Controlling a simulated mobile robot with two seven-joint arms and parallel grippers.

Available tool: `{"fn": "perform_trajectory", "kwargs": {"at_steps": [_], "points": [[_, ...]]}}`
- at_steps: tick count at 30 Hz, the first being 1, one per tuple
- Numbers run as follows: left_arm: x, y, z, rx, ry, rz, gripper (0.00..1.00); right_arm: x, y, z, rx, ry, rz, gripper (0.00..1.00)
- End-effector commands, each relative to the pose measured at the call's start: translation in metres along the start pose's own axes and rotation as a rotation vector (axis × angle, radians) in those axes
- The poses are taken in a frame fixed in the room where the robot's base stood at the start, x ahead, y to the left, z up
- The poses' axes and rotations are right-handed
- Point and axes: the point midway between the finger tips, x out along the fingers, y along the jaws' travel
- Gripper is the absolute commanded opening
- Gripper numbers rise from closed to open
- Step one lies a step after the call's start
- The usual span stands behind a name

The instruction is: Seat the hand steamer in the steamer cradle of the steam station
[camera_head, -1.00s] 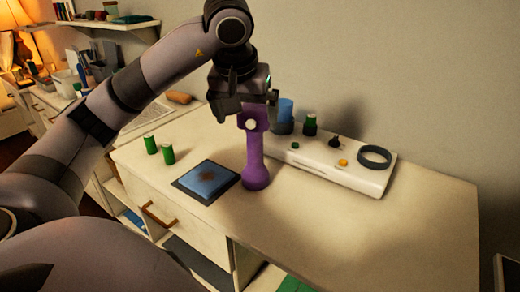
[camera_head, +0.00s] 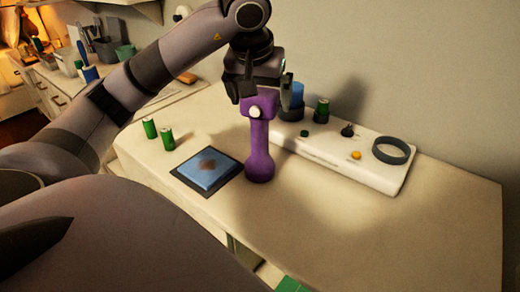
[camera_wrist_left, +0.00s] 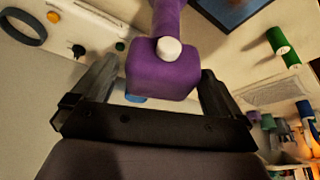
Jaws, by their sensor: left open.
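The purple hand steamer (camera_head: 260,150) stands upright on the table beside the blue pad, with a white button near its top. My left gripper (camera_head: 265,98) is over it from above, open, with one finger on each side of its head. In the left wrist view the steamer's head (camera_wrist_left: 162,76) sits between the two spread fingers (camera_wrist_left: 158,90), with small gaps visible. The white steam station (camera_head: 330,158) lies behind, along the wall. It carries a dark ring (camera_head: 391,151) at its right end, which looks like the cradle. My right gripper is not in view.
Two green cylinders (camera_head: 150,128) stand farther left. The station also holds a blue cup (camera_head: 291,106), a green-and-black piece (camera_head: 321,109), a black knob and a yellow button. The table's front right is clear.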

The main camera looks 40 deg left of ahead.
Motion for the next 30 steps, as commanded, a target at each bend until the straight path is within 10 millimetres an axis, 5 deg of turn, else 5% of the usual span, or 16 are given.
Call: {"fn": "perform_trajectory", "kwargs": {"at_steps": [9, 18, 27, 30], "points": [[0.038, -0.002, 0.004, 0.0, -0.002, -0.001, 1.0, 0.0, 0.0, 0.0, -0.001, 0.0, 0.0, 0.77], [0.041, -0.002, 0.003, 0.0, 0.0, 0.0, 0.97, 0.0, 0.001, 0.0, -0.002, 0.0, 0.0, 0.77], [0.04, -0.002, 0.003, -0.001, 0.003, 0.002, 0.01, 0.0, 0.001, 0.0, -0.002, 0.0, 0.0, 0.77], [0.04, -0.002, 0.003, -0.001, 0.003, 0.002, 0.01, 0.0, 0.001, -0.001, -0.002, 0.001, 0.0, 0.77]]}}
